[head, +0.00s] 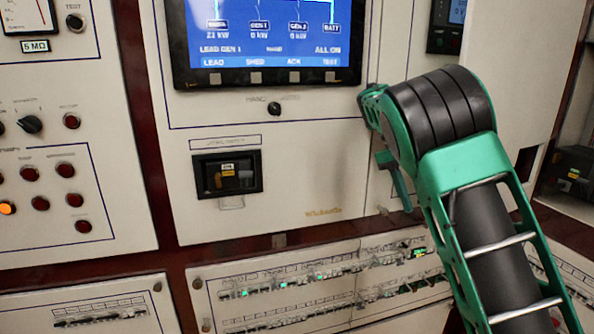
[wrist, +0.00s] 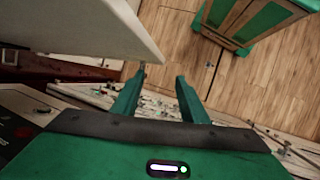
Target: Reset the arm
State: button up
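My gripper (wrist: 160,76) shows in the wrist view with its two green fingers apart and nothing between them. Beyond the fingers, a pale panel with rows of breakers (wrist: 160,104) shows at an angle, partly hidden by the gripper. In the head view my green and black arm covers the right side, and the gripper is mostly hidden behind it. The arm is in front of the cabinet, above the lower breaker rows (head: 300,283), where several small green lights are lit. I cannot tell whether the gripper touches anything.
The cabinet front carries a blue display (head: 262,35), a small black knob (head: 274,109) and a recessed black switch (head: 228,174). A left panel holds red buttons and one lit orange lamp (head: 7,208). A pale slab (wrist: 80,28) is close to the fingers. Wooden floor (wrist: 262,85) lies beyond.

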jog(key=w+d+f, duration=0.1)
jog(key=d+f, duration=0.4)
jog(key=f, duration=0.2)
jog(key=shift+w+d+f, duration=0.25)
jog(key=shift+w+f, duration=0.1)
jog(key=shift+w, duration=0.05)
